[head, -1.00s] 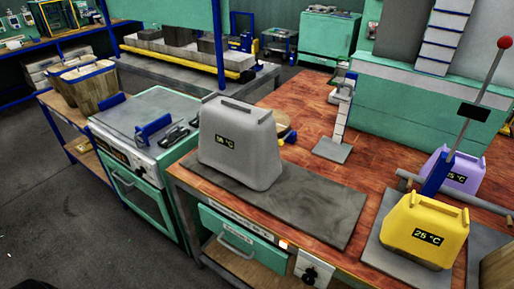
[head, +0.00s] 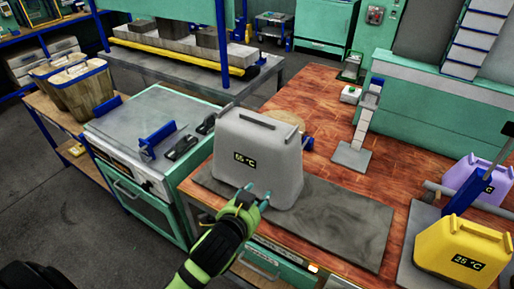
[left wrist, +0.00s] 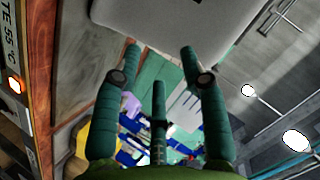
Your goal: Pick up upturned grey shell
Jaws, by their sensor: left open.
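The grey shell (head: 258,160) stands upright on a dark grey mat (head: 345,222) at the near edge of the wooden bench, its wide end down and a temperature label on its front. My left gripper (head: 253,198), green with teal fingers, is open at the shell's lower front face. Its fingertips overlap the shell in the head view; I cannot tell whether they touch. In the left wrist view the shell (left wrist: 215,22) fills the top, beyond the spread fingers (left wrist: 160,62), with nothing between them. My right gripper is not in view.
A yellow shell (head: 462,250) and a purple shell (head: 478,182) stand at the right by a blue lever. A green cabinet (head: 160,150) with a blue bracket is left of the bench. A small stand (head: 352,155) is behind the mat. The mat's right part is bare.

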